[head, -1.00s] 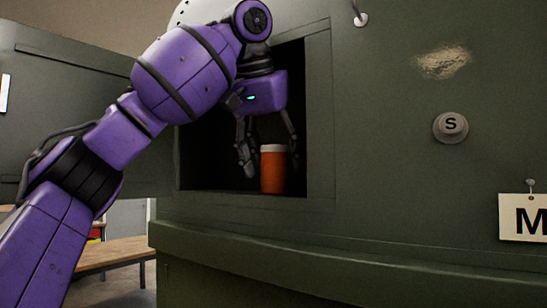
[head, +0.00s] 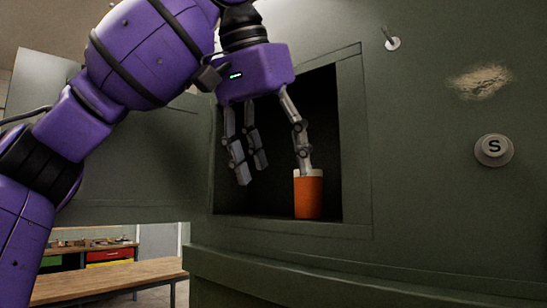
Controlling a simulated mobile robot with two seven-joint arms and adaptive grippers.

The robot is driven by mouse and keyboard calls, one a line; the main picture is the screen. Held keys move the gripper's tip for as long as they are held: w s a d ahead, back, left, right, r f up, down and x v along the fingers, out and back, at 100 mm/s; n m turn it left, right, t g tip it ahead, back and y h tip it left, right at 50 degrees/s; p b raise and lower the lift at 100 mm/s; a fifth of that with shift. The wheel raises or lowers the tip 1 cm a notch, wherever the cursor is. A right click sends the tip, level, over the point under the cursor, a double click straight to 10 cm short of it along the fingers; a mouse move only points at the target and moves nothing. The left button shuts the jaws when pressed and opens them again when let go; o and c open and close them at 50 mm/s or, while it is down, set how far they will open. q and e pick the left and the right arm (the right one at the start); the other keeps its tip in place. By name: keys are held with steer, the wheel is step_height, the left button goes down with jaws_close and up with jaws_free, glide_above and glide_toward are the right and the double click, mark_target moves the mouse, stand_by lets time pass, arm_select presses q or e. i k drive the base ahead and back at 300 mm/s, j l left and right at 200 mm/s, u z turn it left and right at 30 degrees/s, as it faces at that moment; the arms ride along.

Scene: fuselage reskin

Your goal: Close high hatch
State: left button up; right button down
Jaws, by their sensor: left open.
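The high hatch door (head: 150,160) is swung open to the left of a square opening in the green fuselage wall. The opening's frame (head: 355,150) is bare at right. An orange canister (head: 309,197) with a pale top stands upright inside the dark recess. My left gripper (head: 270,172) is open in front of the opening, fingers pointing down. Its right finger overlaps the canister's top; I cannot tell if it touches. The other fingers hang to the left of the canister. My arm covers part of the door. My right gripper is not in view.
A round knob marked S (head: 493,150) and a small toggle switch (head: 391,39) sit on the wall to the right. A ledge (head: 290,275) runs below the opening. A wooden bench (head: 110,280) stands lower left, with a workbench (head: 90,255) behind.

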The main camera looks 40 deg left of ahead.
mark_target(152, 166)
steer(key=k+l, duration=0.15)
steer(key=k, duration=0.6)
steer(key=k+l, duration=0.1)
steer(key=k, duration=0.65)
